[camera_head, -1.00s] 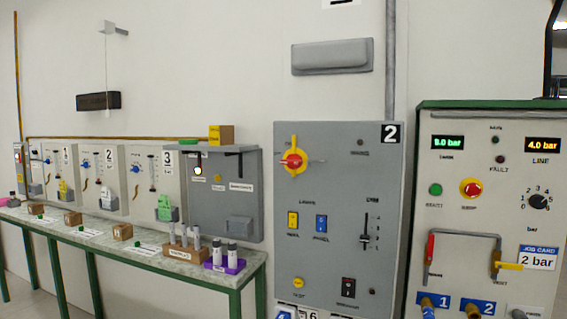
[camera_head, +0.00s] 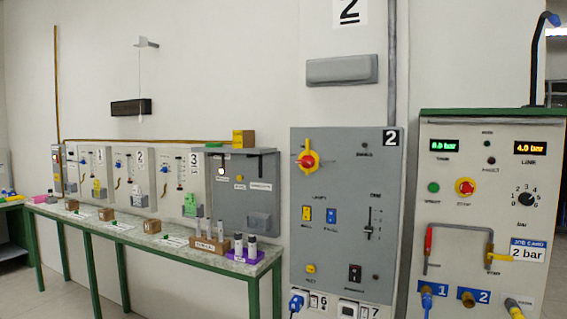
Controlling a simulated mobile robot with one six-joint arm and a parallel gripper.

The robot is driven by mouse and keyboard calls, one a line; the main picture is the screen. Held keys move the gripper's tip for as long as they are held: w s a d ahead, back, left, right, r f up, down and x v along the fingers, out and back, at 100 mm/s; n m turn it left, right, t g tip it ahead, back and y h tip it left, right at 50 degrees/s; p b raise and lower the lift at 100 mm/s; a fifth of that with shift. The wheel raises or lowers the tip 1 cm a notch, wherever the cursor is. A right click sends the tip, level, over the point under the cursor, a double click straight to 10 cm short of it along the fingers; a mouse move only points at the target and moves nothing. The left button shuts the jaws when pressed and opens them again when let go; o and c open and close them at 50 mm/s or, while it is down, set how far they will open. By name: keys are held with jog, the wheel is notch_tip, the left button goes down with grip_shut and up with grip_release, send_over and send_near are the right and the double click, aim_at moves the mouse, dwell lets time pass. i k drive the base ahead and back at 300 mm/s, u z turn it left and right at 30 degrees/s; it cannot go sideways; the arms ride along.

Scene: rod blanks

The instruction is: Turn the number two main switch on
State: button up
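The grey panel marked 2 (camera_head: 346,260) hangs on the wall right of the centre. Its main switch (camera_head: 307,160), a red knob on a yellow plate, is at the upper left of the panel. The knob's handle looks tilted, but I cannot read its position marks. The lamp (camera_head: 365,145) at the panel's upper right looks dark. My gripper is not in this view.
A green-topped pressure cabinet (camera_head: 480,112) stands right of the panel. A long bench (camera_head: 150,243) with several rod blanks and small boxes runs along the wall at left. Two sockets marked 6 and 7 sit below the panel. Floor shows at lower left.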

aim_at(307, 162)
jog(key=z, duration=0.05)
jog(key=i, duration=0.5)
jog(key=u, duration=0.1)
jog(key=k, duration=1.15)
jog(key=u, duration=0.65)
jog(key=i, duration=1.2)
jog(key=z, duration=0.4)
jog(key=i, duration=0.75)
jog(key=z, duration=0.7)
